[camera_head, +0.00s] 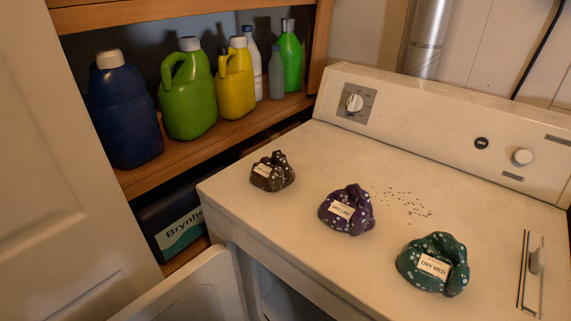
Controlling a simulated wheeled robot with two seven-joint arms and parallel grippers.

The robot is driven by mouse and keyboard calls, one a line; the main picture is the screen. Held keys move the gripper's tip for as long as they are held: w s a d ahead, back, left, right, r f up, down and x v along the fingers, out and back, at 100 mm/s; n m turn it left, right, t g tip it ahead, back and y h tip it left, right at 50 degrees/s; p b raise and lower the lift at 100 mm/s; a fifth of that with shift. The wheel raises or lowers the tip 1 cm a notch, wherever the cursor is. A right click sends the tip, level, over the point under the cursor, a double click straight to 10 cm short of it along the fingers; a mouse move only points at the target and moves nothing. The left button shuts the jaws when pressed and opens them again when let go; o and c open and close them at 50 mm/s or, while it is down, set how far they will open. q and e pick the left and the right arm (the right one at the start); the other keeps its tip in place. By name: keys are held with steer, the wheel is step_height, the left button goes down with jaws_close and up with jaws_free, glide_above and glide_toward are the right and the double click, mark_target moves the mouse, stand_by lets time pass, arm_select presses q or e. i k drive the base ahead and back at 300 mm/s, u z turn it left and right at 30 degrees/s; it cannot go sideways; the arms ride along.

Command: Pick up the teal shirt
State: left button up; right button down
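The teal shirt (416,257) lies crumpled in a bundle on the white top of the dryer (310,170), near its front right. It has pale dots and a white label reading "DRY MED" on its front. A purple bundle (356,222) with a white label lies to its left, apart from it. A dark brown bundle (262,185) with a label lies further left. Neither of my grippers shows in the head view.
Several detergent bottles, among them a green jug (190,105), stand on a wooden shelf (225,130) at left. An open white door (195,290) sticks out at the dryer's front. A slotted lever (535,262) is right of the shirt. Dark specks (410,203) lie behind the bundles.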

mark_target(437, 262)
steer(key=z, duration=1.25)
